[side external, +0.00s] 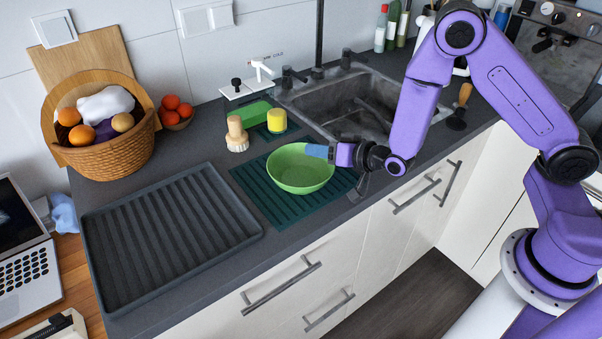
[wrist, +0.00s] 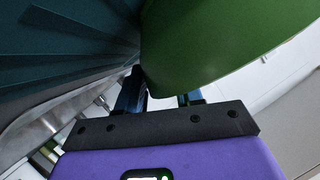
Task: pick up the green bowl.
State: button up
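The green bowl (side external: 296,172) sits on the dark green ribbed mat (side external: 260,195) beside the sink. My gripper (side external: 316,151) is at the bowl's right rim, coming in from the right and lying almost level. In the wrist view the bowl (wrist: 215,40) fills the upper right, close to the fingers. My gripper's fingers (wrist: 160,95) stand apart there, with the bowl's edge reaching between them. The bowl hides most of one finger. Whether the fingers touch the wall cannot be told.
The sink (side external: 345,105) lies behind right. An empty dark ribbed tray (side external: 165,230) is at left, a fruit basket (side external: 105,150) beyond it. The counter's front edge is close.

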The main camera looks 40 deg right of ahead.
grip_shut()
jog(key=shift+r, duration=0.25)
